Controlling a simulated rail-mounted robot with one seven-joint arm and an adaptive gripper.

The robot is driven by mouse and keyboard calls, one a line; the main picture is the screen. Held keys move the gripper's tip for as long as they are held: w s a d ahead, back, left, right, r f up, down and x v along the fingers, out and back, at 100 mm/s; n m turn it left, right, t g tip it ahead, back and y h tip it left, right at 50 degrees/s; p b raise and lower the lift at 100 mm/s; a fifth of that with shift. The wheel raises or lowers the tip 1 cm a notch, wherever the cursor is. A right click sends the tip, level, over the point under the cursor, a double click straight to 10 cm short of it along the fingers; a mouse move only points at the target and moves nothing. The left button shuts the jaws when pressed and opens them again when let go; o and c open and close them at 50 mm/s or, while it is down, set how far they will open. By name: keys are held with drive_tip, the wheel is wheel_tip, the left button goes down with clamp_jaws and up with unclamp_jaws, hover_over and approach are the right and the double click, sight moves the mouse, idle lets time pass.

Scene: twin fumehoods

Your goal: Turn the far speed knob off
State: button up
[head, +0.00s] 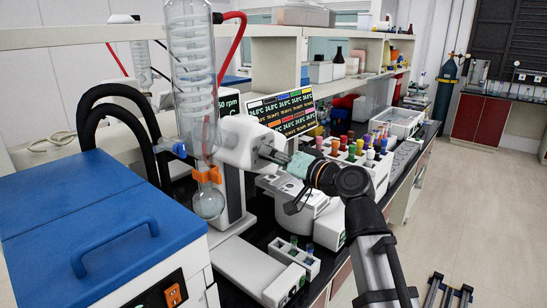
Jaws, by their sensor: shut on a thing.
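My gripper (270,154) reaches in from the right with its fingers against the side of the white evaporator head (238,140). The fingers are closed on a small knob there, mostly covered by them. Its markings and turn position cannot be read. Above the head is a dark display (229,104) reading RPM, its number partly hidden by the glass coil condenser (192,75).
A round flask (208,202) hangs below the condenser by an orange clip (207,175). A blue-topped chiller (95,225) fills the left front. Racks of coloured-cap vials (355,150) stand behind my wrist. A small tube rack (294,254) is below.

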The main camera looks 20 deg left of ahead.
drive_tip(key=shift+f+n+b, duration=0.15)
drive_tip(key=shift+n+b, duration=0.15)
drive_tip(key=shift+b, duration=0.45)
drive_tip(key=n+y+b, duration=0.1)
drive_tip(key=n+b, duration=1)
drive_tip(key=b, duration=0.9)
drive_tip(key=shift+w+n+b, duration=0.15)
drive_tip(key=shift+n+b, duration=0.15)
drive_tip(key=shift+b, duration=0.05)
drive_tip(key=o, duration=1.1)
drive_tip(key=shift+o, duration=0.2)
